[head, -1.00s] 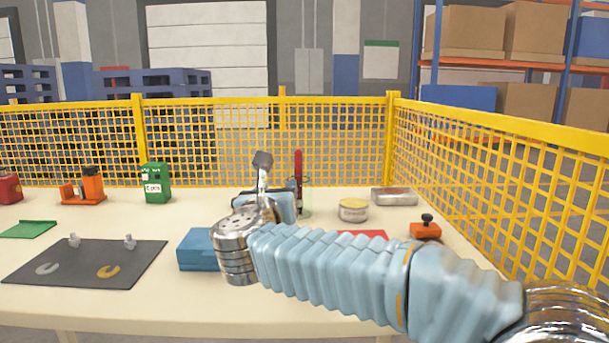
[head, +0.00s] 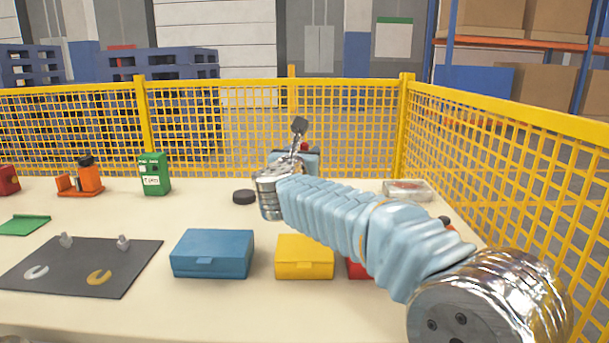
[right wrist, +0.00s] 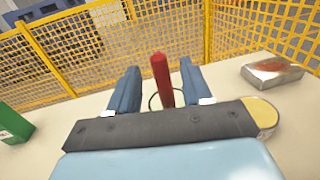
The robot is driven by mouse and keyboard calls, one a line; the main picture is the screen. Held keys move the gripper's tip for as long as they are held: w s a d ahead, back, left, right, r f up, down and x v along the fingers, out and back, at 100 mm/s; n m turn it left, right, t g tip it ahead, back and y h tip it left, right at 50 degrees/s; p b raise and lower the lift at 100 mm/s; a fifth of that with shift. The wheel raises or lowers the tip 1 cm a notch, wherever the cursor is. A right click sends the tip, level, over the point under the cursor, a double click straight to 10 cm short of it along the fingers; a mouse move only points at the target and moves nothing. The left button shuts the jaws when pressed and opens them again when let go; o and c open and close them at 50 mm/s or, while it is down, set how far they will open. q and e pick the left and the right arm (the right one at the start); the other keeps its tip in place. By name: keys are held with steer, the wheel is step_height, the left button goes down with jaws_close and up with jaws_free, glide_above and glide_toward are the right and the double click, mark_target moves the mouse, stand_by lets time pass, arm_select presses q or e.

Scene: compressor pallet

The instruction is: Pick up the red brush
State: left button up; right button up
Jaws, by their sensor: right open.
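The red brush (right wrist: 162,78) stands upright in the right wrist view, its red handle between the two blue fingers of my right gripper (right wrist: 160,88). The fingers are open, with a gap on each side of the handle. In the head view my right gripper (head: 298,158) covers nearly all of the brush; only a bit of red (head: 305,146) shows. My left gripper is in neither view.
A tin with a yellow top (right wrist: 262,111) is close to the right of my gripper. A metal tray (head: 408,190) lies beyond it. Blue (head: 213,254) and yellow (head: 304,257) boxes line the front. A black puck (head: 244,197) lies left of my gripper. Yellow mesh fencing (head: 290,115) stands behind.

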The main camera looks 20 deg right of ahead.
mark_target(304, 147)
steer(key=p+x, duration=0.1)
steer(key=x, duration=0.2)
steer(key=shift+w+d+r, duration=0.1)
steer(key=shift+w+r, duration=0.05)
steer(key=shift+w, duration=0.15)
steer(key=shift+c, duration=0.5)
jaws_close()
